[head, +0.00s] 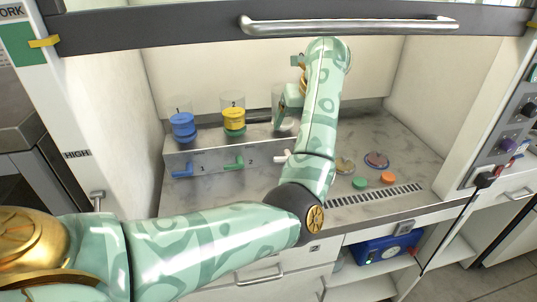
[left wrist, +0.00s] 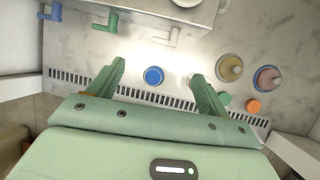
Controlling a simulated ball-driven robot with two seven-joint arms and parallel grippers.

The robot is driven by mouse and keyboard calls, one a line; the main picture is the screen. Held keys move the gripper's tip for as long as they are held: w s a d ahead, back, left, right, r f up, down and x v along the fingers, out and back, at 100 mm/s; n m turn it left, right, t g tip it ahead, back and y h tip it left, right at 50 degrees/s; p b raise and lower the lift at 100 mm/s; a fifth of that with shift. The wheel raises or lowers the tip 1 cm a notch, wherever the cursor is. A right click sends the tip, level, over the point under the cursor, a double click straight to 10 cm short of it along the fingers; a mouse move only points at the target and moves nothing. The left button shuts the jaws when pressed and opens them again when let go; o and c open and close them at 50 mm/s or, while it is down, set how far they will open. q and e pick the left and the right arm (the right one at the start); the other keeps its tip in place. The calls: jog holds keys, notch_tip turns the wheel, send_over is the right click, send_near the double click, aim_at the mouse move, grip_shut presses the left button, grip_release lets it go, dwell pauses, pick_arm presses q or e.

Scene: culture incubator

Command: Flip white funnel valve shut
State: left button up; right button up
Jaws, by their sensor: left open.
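The white valve (head: 281,157) sticks out of the front of the grey manifold block (head: 205,157), its handle pointing left. It also shows in the left wrist view (left wrist: 168,38), beyond my fingertips and apart from them. The white funnel (head: 286,123) stands on the block above it, partly hidden by my arm; only its lower edge (left wrist: 187,3) shows in the left wrist view. My left gripper (left wrist: 158,70) is open and empty above the bench, its fingers either side of a blue round cap (left wrist: 153,76) lying below. My right gripper is out of view.
Dishes (head: 376,160) and orange cap (head: 388,178) lie right. The sash handle (head: 350,25) crosses above.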

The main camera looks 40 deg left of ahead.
pick_arm(q)
jog(key=b, duration=0.3)
send_near(284, 157)
jog(key=b+x, duration=0.4)
jog(key=x, duration=0.3)
jog(key=shift+s+f, duration=0.1)
jog(key=shift+f, duration=0.1)
jog(key=shift+a+f+h+b, duration=0.3)
jog(key=shift+f+b, duration=0.15)
jog(key=shift+f, duration=0.05)
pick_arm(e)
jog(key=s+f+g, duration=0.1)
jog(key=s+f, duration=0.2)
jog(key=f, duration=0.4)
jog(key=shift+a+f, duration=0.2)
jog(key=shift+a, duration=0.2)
pick_arm(q)
jog(key=shift+r, duration=0.1)
